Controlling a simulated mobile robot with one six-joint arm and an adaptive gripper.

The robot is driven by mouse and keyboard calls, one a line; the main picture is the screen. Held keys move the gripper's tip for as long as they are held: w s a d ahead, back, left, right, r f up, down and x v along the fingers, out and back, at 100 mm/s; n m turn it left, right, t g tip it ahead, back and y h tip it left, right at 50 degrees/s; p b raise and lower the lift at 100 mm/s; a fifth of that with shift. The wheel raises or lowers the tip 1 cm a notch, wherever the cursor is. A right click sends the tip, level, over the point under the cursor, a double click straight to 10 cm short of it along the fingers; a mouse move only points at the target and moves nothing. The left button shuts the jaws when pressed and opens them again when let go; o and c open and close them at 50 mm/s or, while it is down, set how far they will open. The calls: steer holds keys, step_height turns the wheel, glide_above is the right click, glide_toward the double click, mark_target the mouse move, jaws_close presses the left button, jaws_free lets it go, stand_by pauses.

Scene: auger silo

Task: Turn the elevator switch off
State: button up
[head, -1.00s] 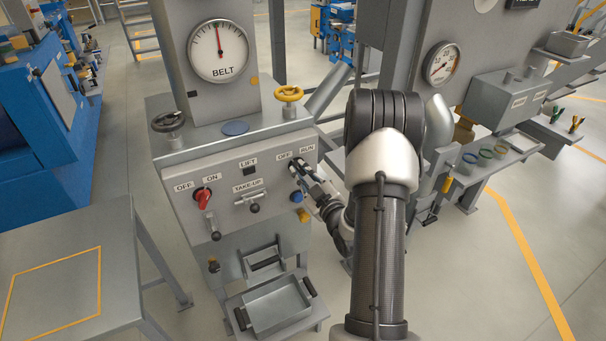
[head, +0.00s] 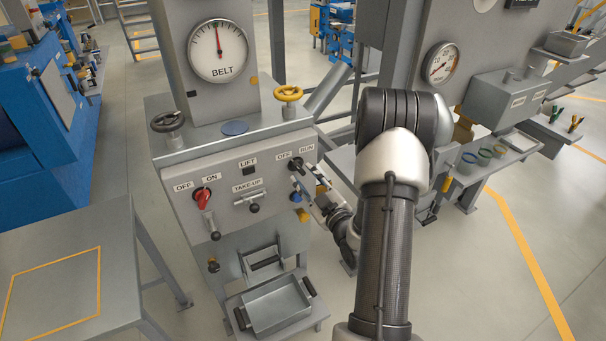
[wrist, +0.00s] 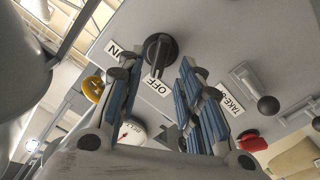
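A black rotary knob (head: 296,167) sits under OFF and RUN labels at the right of the grey control panel (head: 232,208). In the wrist view the knob (wrist: 160,50) lies just beyond my fingertips, and its handle appears to point towards the OFF label (wrist: 157,86). A second switch, with a red handle (head: 203,198), sits under OFF and ON labels at the panel's left.
A take-up lever (head: 253,207) and a blue button (head: 296,197) are on the same panel. Yellow (head: 289,94) and black (head: 168,122) handwheels stand on top. A metal tray (head: 275,307) sits below. A grey table (head: 50,260) is at left.

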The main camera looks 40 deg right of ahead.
steer(key=v, duration=0.8)
steer(key=shift+s, duration=0.4)
steer(key=shift+w+a, duration=0.1)
steer(key=w+a+r+n+g+y, duration=0.1)
steer(key=w+a+r+n+g, duration=0.1)
steer(key=w+a+r+g, duration=0.25)
steer(key=a+r+m+g, duration=0.2)
steer(key=a+r+g, duration=0.1)
steer(key=a+r, duration=0.15)
steer(key=s+a+r+m+g+y, duration=0.1)
steer(key=s+a+r+g, duration=0.1)
steer(key=s+a, duration=0.7)
steer(key=s+a+r+m+g+y, duration=0.2)
steer(key=s+a+r+g, duration=0.1)
steer(key=s+a, duration=0.7)
steer(key=shift+s, duration=0.35)
steer(key=shift+g, duration=0.25)
